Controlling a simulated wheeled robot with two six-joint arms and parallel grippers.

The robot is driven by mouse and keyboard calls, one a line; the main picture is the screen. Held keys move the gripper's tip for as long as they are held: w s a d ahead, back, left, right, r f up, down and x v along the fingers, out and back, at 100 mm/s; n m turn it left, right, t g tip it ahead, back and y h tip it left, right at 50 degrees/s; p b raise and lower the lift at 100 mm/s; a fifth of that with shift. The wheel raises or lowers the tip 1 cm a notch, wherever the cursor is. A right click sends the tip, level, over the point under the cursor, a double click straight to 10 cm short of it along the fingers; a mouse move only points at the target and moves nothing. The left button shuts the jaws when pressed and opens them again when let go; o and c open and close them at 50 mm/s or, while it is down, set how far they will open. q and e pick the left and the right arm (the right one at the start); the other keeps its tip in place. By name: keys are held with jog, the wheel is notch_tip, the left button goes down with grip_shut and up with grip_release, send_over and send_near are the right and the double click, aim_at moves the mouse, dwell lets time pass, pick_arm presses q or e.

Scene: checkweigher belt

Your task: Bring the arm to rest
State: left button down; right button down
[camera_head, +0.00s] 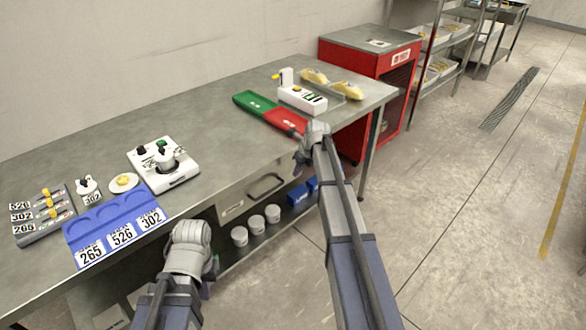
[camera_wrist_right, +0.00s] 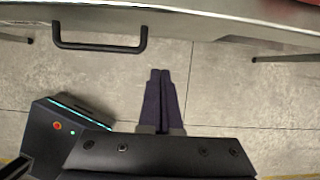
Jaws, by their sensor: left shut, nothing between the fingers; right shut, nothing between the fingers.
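My right gripper (camera_wrist_right: 160,72) is shut and empty. In the right wrist view its two dark fingers lie side by side over the bare floor, in front of the bench edge. In the head view my right arm reaches up to the bench's front edge, and the right gripper (camera_head: 297,170) is mostly hidden behind its wrist. My left gripper (camera_head: 207,290) hangs low in front of the bench, mostly hidden by its own wrist, with only a small dark part showing. It is shut and holds nothing that I can see.
The steel bench (camera_head: 225,120) carries a blue numbered tray (camera_head: 100,222), a white scale (camera_head: 175,180), a grey rack (camera_head: 35,237), and green (camera_head: 255,103) and red (camera_head: 285,120) pads. A drawer handle (camera_wrist_right: 100,45) juts from the front. Floor at right is clear.

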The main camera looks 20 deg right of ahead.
jog(key=p+v, duration=0.3)
jog(key=v, duration=0.2)
jog(key=shift+f, duration=0.1)
jog(key=shift+a, duration=0.1)
jog(key=s+a+r+n+g+p, duration=0.2)
jog(key=s+a+n+g+p, duration=0.1)
jog(key=s+a+n, duration=1.35)
jog(key=s+a+r+n+h+p, duration=0.1)
jog(key=s+a+n, duration=0.4)
jog(key=s+n, duration=0.2)
jog(key=s+a+r+n+g+h+p, duration=0.1)
jog(key=s+a+n+h, duration=0.1)
jog(key=s+a+n, duration=0.3)
jog(key=s+n, duration=0.3)
jog(key=n, duration=0.3)
jog(key=shift+s+a+n+p, duration=0.2)
jog(key=shift+a+n+p, duration=0.05)
jog(key=shift+n+p, duration=0.1)
